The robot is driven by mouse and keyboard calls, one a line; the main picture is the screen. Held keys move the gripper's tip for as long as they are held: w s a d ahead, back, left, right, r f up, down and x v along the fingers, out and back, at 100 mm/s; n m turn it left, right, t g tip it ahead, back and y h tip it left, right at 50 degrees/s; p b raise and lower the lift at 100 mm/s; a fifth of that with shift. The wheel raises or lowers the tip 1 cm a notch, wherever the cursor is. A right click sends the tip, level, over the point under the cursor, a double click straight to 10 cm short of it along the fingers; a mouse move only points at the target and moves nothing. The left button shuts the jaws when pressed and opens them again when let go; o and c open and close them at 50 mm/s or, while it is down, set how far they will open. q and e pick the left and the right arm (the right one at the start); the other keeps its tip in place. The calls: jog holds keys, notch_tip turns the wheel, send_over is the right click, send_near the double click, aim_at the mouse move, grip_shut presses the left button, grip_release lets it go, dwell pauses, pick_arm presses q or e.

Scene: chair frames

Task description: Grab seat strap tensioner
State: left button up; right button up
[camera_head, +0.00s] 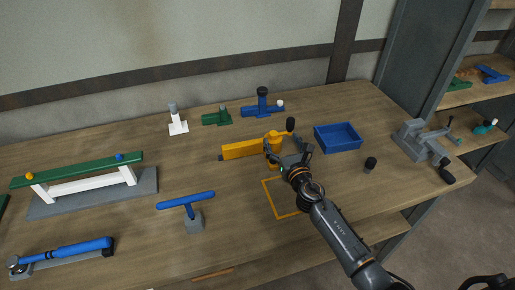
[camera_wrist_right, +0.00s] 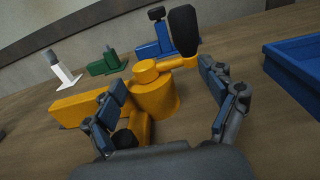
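A yellow tool, which I take to be the seat strap tensioner (camera_head: 240,150), lies on the workbench near the middle. It has a long flat bar, a round drum (camera_wrist_right: 154,97) and a crank arm with a black knob (camera_wrist_right: 184,30). My right gripper (camera_head: 290,157) is at the drum end of the tool. In the right wrist view its fingers (camera_wrist_right: 163,85) are spread apart, with the drum ahead between them. The left finger overlaps the bar in the picture; contact cannot be told. My left gripper is not in view.
A blue tray (camera_head: 338,148) stands to the right of the tool, near a small black cylinder (camera_head: 370,164). A yellow outline (camera_head: 268,196) marks the bench. A blue T-handle (camera_head: 186,201) is at the left. Green (camera_head: 216,119) and blue (camera_head: 262,110) tools stand behind. A grey vise-like device (camera_head: 422,140) is at the right.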

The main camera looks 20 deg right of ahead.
jog(key=c, duration=1.4)
grip_shut()
jog(key=shift+r, duration=0.15)
